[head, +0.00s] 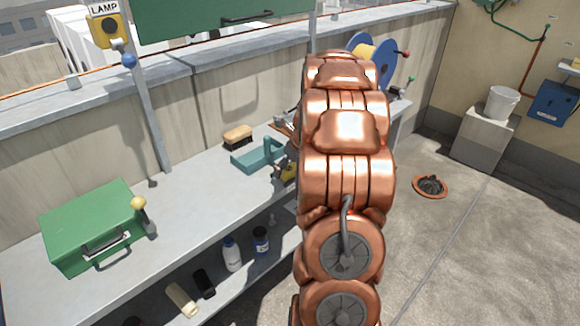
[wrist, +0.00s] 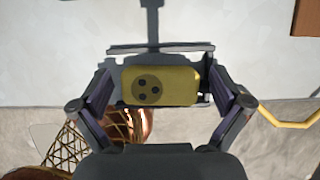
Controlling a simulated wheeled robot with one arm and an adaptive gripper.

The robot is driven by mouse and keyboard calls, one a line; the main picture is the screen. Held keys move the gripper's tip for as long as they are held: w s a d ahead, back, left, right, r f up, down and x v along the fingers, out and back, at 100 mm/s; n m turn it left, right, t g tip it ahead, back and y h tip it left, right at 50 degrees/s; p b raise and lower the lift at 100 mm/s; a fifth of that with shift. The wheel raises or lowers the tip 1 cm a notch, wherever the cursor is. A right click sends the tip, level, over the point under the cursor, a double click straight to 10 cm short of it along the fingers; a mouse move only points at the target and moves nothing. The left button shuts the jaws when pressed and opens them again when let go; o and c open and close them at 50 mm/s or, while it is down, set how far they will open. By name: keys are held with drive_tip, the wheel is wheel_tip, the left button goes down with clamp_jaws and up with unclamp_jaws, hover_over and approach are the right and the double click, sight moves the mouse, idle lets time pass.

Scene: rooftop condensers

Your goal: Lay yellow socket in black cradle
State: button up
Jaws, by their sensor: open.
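In the head view, a small yellow and dark patch (head: 289,171) shows beside my arm, which hides most of this spot.
The grey bench (head: 190,200) runs along the parapet. A teal caddy (head: 250,161) and a brown brush (head: 238,134) lie left of my arm. A green toolbox (head: 88,228) stands further left. Bottles (head: 232,255) stand on the lower shelf. The floor at right is mostly free.

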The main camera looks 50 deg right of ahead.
drive_tip(key=b+v, duration=0.1)
drive_tip(key=v, duration=1.1)
drive_tip(key=shift+r, duration=0.2)
drive_tip(key=s+a+n+g+y, duration=0.1)
drive_tip(key=s+a+n, duration=0.2)
drive_tip(key=a+n, duration=0.7)
drive_tip(key=s+a+n+g, duration=0.25)
drive_tip(key=a+n, duration=0.35)
drive_tip(key=a, duration=0.9)
drive_tip(key=s+a+f+n+g, duration=0.1)
drive_tip(key=s+a+f+n, duration=0.1)
drive_tip(key=s+a+n, duration=0.4)
drive_tip(key=s+a+f+n+g+h, duration=0.1)
drive_tip(key=s+a+n, duration=0.5)
drive_tip(key=s+n, duration=0.8)
drive_tip(key=shift+a+f+g, duration=0.15)
drive_tip(key=shift+f+g, duration=0.2)
drive_tip(key=shift+f, duration=0.15)
drive_tip(key=shift+s, duration=0.1)
